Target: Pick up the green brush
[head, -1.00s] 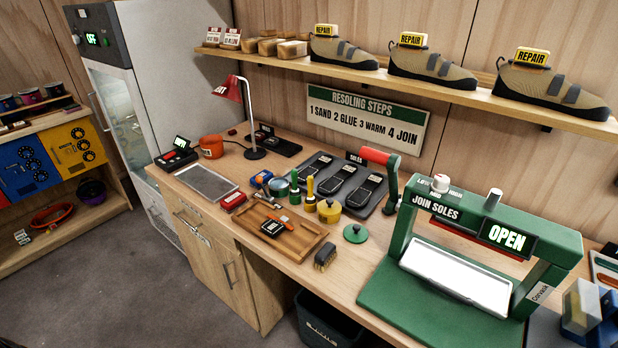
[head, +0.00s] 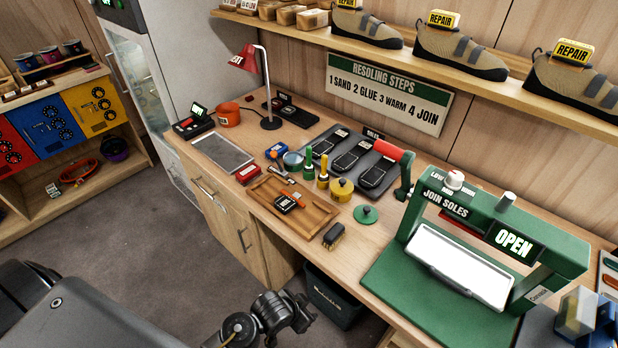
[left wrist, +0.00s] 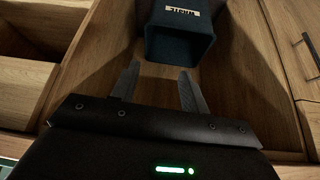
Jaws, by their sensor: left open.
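The green brush (head: 309,162) stands on the workbench (head: 285,224), its green handle pointing up. It is just left of a yellow-handled brush (head: 323,172) and behind the wooden tray (head: 262,197). My left gripper (head: 300,312) is low in front of the bench, below its top and well apart from the brush. In the left wrist view its two fingers (left wrist: 157,88) are spread with nothing between them, facing a dark bin. The brush is not in the left wrist view. My right gripper does not show.
A dark bin (head: 335,296) stands under the bench. A yellow pot (head: 341,188), a small dark brush (head: 334,235) and a green lid (head: 366,214) lie near the brushes. The green press (head: 480,222) fills the bench's right. Floor (head: 150,220) is clear at left.

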